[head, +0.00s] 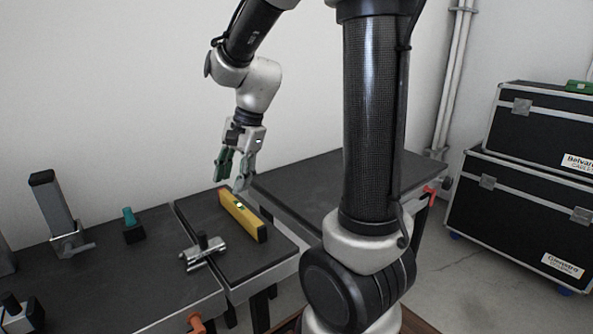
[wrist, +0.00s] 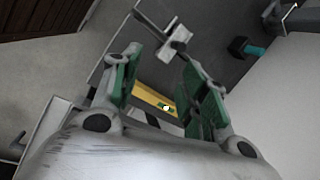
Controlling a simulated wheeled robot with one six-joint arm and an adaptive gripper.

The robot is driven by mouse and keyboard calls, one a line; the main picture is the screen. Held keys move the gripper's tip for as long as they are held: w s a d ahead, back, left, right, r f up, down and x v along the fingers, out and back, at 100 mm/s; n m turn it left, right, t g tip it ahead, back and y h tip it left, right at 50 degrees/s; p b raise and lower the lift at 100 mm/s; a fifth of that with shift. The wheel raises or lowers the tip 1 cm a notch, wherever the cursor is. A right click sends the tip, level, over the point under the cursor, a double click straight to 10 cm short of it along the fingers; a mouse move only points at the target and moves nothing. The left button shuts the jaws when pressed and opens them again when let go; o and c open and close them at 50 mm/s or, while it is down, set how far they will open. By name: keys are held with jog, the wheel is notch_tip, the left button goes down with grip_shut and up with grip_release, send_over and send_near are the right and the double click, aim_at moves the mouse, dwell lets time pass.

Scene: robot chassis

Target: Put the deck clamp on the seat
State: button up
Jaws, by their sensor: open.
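My gripper (head: 230,182) is open and empty, pointing down above the far end of a yellow spirit level (head: 243,216). Its two green-padded fingers also show in the wrist view (wrist: 158,57), with the level (wrist: 150,100) between and beyond them. I cannot tell for certain which part is the seat.
On the left deck (head: 110,270) stand a tall black-topped silver bracket (head: 55,208), a small black block with a teal handle (head: 132,226) and a grey block with a black knob (head: 20,316). Another dark table (head: 305,190) lies behind. Black cases (head: 520,215) stand at right.

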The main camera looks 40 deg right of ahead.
jog(key=s+d+r+n+t+h, duration=0.1)
jog(key=s+d+r+n, duration=0.2)
jog(key=s+n, duration=0.3)
jog(key=s+d+r+n+t+h, duration=0.1)
jog(key=s+d+r+n+h, duration=0.1)
jog(key=s+n, duration=0.5)
jog(key=s+d+r, duration=0.1)
jog(key=s+d, duration=0.1)
jog(key=s, duration=0.3)
jog(key=shift+r, duration=0.4)
jog(key=shift+d, duration=0.1)
